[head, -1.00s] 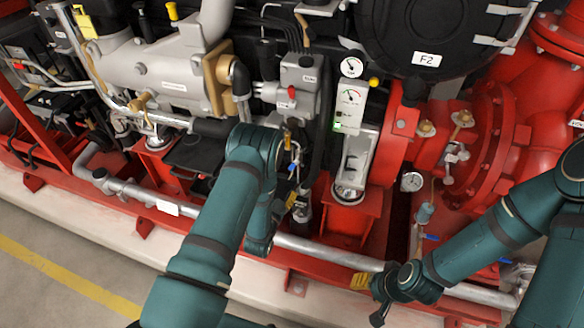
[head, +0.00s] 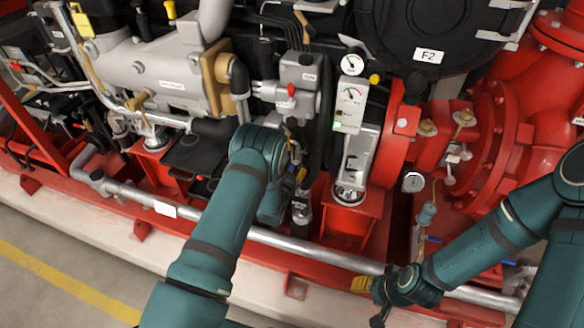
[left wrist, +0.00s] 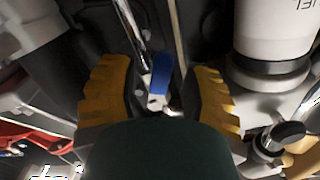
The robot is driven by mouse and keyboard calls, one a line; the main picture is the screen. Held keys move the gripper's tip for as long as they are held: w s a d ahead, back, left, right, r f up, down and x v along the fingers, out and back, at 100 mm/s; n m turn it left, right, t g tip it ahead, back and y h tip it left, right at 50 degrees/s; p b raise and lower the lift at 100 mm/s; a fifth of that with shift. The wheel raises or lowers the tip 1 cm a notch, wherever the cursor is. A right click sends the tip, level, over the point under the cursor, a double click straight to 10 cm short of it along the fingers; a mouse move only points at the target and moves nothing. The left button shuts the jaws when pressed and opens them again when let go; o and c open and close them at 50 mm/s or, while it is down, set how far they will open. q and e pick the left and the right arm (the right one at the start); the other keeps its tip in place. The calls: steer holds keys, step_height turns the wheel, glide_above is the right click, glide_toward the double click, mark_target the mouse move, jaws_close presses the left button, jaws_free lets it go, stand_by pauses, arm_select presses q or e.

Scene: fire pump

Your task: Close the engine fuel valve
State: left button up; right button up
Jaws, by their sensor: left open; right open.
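The engine fuel valve shows in the left wrist view as a small lever with a blue grip (left wrist: 161,75) on a metal pipe fitting. My left gripper (left wrist: 163,90) is open, with one yellow finger on each side of the blue lever. Gaps show between both fingers and the lever. In the head view my left gripper (head: 299,176) is mostly behind its own forearm, low in front of the engine, and the lever is largely hidden there. My right gripper (head: 367,299) is open and empty near the lower silver pipe.
A white cylinder (left wrist: 272,30) with partly visible lettering stands just right of the lever in the left wrist view. A long silver pipe (head: 270,238) runs along the red base frame. A gauge panel (head: 350,104) stands above right. The floor (head: 40,285) at left front is clear.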

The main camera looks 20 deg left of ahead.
arm_select(q)
jaws_close()
steer(key=m, duration=0.2)
steer(key=r+m, duration=0.1)
steer(key=m, duration=0.1)
steer(key=a+m, duration=0.1)
steer(key=m, duration=0.1)
steer(key=shift+a+r+m, duration=0.1)
steer(key=shift+r+m, duration=0.05)
steer(key=shift+m, duration=0.25)
steer(key=m, duration=0.2)
steer(key=r+m, duration=0.1)
steer(key=m, duration=0.3)
steer(key=shift+a+r, duration=0.25)
steer(key=shift+r, duration=0.05)
steer(key=shift+w, duration=0.1)
jaws_free()
